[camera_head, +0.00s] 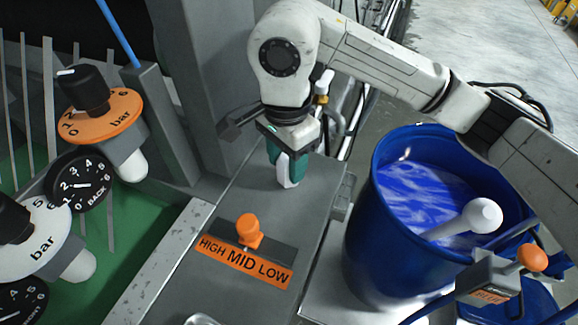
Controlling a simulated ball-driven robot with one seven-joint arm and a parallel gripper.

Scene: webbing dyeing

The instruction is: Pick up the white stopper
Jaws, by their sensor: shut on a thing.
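My gripper (287,168) is above the grey top of the cabinet, behind the HIGH MID LOW selector. Its teal fingers are shut on a small white piece (287,176), which appears to be the white stopper. The fingers cover most of it. Its lower end is close to the cabinet top, and I cannot tell whether it touches. A larger white piece with a round knob (482,216) and a shaft leans in the blue drum, apart from my gripper.
The blue drum (357,240) of blue and white liquid stands to the right. The grey cabinet top (322,205) carries an orange selector knob (249,230). Pressure dials (100,117) stand at the left. An orange-knobbed control (532,258) is at the lower right.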

